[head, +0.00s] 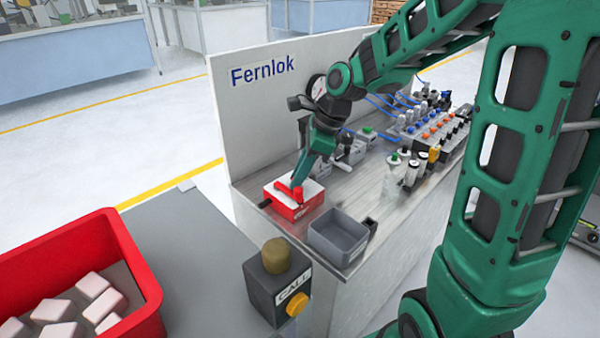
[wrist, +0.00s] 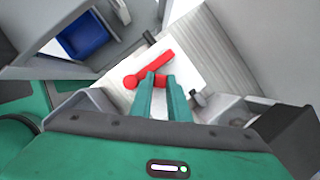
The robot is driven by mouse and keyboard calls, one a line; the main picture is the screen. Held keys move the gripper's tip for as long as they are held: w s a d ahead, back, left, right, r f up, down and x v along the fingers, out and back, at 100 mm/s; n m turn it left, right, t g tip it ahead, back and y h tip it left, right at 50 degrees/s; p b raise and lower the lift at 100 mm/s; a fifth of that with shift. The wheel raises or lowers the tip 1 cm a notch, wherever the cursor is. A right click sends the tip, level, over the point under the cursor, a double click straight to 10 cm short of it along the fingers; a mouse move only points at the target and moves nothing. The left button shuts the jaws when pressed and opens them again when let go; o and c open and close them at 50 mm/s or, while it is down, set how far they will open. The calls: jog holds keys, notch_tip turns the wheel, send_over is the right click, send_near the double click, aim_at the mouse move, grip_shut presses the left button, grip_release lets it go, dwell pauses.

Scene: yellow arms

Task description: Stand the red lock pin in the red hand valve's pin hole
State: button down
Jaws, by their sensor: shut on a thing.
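The red hand valve (head: 287,208) is a red box with a white top at the near left of the steel bench. Its red lever shows on the white top in the wrist view (wrist: 157,62). My gripper (head: 299,184) points down just over the valve, and its fingertips (wrist: 160,77) are close together above the white top beside the lever. It is shut on the red lock pin (head: 298,194), which is mostly hidden between the fingers. The pin hole is hidden, and I cannot tell whether the pin touches the valve.
A grey open bin (head: 338,238) stands right of the valve, with a small dark block (head: 370,226) beside it. Bottles (head: 393,175) and a valve manifold fill the bench behind. A call box (head: 278,283) and a red crate (head: 150,290) of white blocks are nearer.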

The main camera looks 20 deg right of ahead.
jog(key=shift+f, duration=0.1)
jog(key=c, duration=1.6)
grip_release()
jog(key=shift+s+f, duration=0.1)
jog(key=shift+s, duration=0.05)
jog(key=shift+s+a, duration=0.1)
jog(key=shift+s, duration=0.05)
jog(key=shift+r, duration=4.65)
